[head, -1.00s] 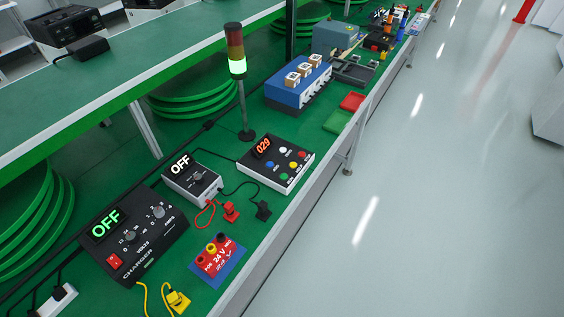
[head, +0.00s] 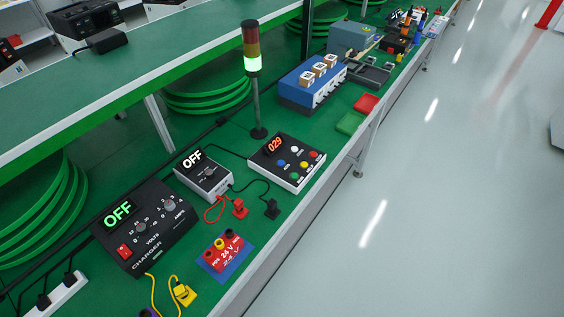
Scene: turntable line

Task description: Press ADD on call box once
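The call box (head: 270,168) is most likely the black-topped box with white sides on the green bench, right of the picture's middle. Its red-lit display (head: 274,145) reads 029. Nothing covers the buttons. My gripper is not in view.
A small grey unit (head: 203,176) and a black charger (head: 145,228), both showing OFF, stand to the left. Loose plugs and a 24 V block (head: 224,250) lie nearer. The floor (head: 420,220) at right is clear.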

